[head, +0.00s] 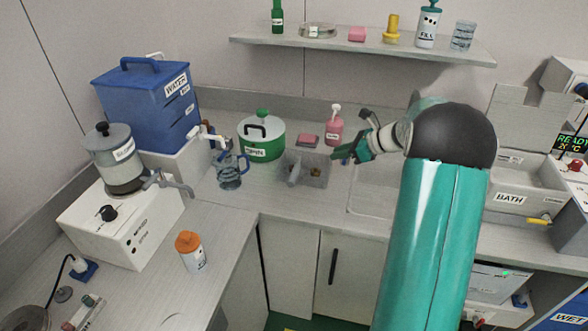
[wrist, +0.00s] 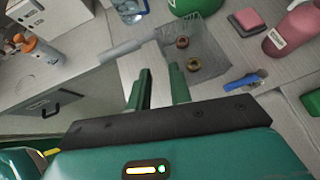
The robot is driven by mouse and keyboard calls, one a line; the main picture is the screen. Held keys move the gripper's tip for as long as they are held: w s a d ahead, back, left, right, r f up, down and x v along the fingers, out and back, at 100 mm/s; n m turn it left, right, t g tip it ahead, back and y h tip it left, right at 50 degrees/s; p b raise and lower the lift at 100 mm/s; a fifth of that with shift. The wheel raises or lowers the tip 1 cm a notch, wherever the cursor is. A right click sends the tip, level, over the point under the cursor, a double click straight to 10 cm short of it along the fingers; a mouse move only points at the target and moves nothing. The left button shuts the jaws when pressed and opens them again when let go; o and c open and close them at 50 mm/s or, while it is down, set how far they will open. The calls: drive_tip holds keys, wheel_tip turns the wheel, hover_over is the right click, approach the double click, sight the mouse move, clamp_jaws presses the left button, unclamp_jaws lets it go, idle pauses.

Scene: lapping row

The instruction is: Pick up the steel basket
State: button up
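The steel basket (head: 317,182) is a grey mesh tray on the counter at the corner, left of the sink. In the wrist view the basket (wrist: 213,48) lies just beyond my fingertips, with small brown and brass ring-like parts inside. A grey bar-like handle (wrist: 127,50) sticks out from its left side. My gripper (head: 342,153) is at the basket's right in the head view. In the wrist view my gripper (wrist: 158,78) has its two green fingers apart, with nothing clearly held between them. I cannot tell whether a finger touches the basket.
A green-and-white spin container (head: 262,140), a pink block (head: 307,140) and a pink bottle (head: 333,127) stand behind the basket. A clear blue jug (head: 229,172) stands to its left. A blue-handled item (wrist: 243,82) lies right of the basket. The sink (head: 372,200) is at the right.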

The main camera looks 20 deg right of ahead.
drive_tip(key=x, duration=1.3)
drive_tip(key=shift+f, duration=0.25)
drive_tip(key=shift+s, duration=0.1)
clamp_jaws()
drive_tip(key=shift+a, duration=0.1)
idle(0.7)
